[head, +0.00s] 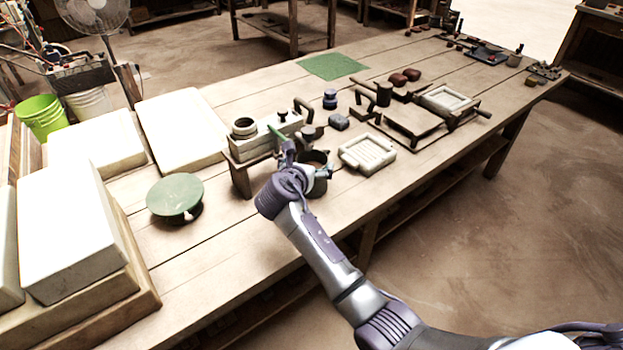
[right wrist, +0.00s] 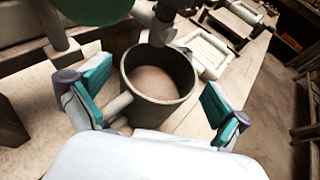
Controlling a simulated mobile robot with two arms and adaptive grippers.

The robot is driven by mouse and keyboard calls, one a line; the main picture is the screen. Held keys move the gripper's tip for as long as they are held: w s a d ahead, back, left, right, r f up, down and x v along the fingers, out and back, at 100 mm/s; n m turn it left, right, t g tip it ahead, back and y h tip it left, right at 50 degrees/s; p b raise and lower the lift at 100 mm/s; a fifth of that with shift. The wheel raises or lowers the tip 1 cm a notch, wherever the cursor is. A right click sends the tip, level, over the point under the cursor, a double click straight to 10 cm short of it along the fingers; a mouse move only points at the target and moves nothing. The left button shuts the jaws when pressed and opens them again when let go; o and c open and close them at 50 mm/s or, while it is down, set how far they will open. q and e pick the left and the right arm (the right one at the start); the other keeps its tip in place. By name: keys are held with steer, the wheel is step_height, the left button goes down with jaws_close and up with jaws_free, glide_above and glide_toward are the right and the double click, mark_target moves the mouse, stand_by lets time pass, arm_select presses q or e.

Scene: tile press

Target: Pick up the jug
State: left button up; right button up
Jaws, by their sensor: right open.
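The jug is a dark grey round vessel (head: 316,157) standing on the wooden table near its front edge. In the right wrist view the jug (right wrist: 178,113) is seen from above, with a brownish inside and a handle reaching out to the lower left. My right gripper (head: 303,163) is open, its teal-padded fingers spread on either side of the jug and its handle. The left finger is close to the handle; I cannot tell if it touches. The arm hides part of the jug in the head view. My left gripper is not in view.
A small wooden stand (head: 243,178) with a pale box-shaped device is just left of the jug. A white ribbed tray (head: 367,153) lies to its right. A green round turntable (head: 175,196) and large white blocks (head: 70,232) fill the left. The front strip of table is clear.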

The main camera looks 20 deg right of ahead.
steer(key=shift+w+d+f, duration=0.1)
steer(key=shift+w+d, duration=0.05)
steer(key=c, duration=1.5)
steer(key=shift+c, duration=0.7)
steer(key=shift+r, duration=0.25)
